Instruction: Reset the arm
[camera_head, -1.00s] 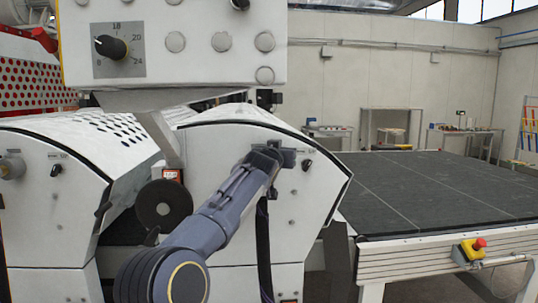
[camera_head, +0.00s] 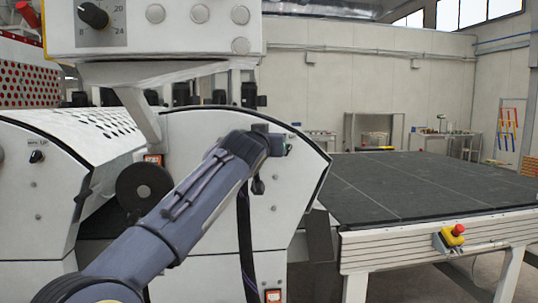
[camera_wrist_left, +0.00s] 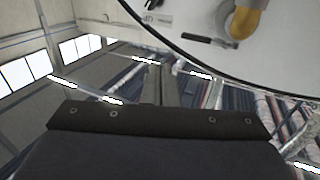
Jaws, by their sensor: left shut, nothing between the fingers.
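My left arm reaches in from the lower left in the head view. My left gripper (camera_head: 274,143) is at its far end, in front of the white side panel (camera_head: 290,190) of the roller coater. It is shut and appears empty; its fingertips are hard to make out against the panel. My right gripper is not in view.
A control box with a black knob (camera_head: 92,15) hangs at the upper left. A black handwheel (camera_head: 143,190) is left of my forearm. A dark conveyor table (camera_head: 430,185) with a red emergency button (camera_head: 458,229) stands at the right. Some bare floor shows at the lower right.

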